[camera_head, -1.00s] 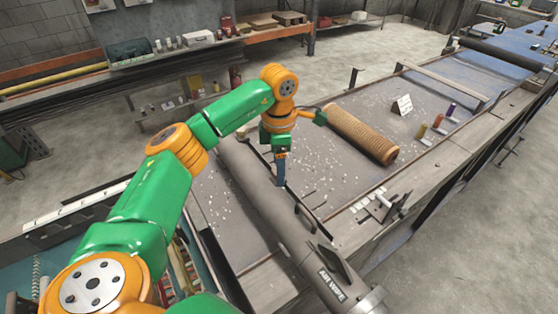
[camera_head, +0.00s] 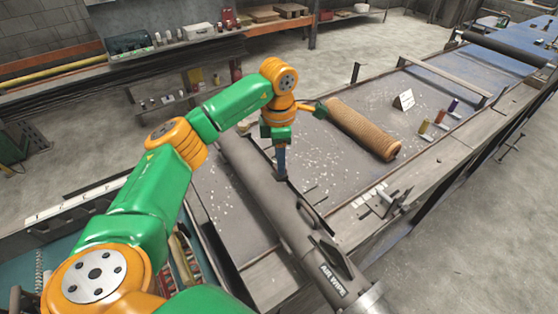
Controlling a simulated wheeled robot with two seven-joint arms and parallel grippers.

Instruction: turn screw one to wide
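The tan mesh tube (camera_head: 362,130) lies on the grey bench right of my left arm, its near end toward the right. My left gripper (camera_head: 282,176) points down over the bench, beside or touching the long dark grey cylinder (camera_head: 249,180); I cannot tell which. Its fingers are small and dark from here, so whether they are open or shut is unclear. No screw can be made out, so screw one cannot be picked out. My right gripper is not in view.
A small white card (camera_head: 404,100) stands right of the mesh tube. A raised handle-like bar (camera_head: 312,213) is near the dark cylinder. Bare bench lies between cylinder and tube.

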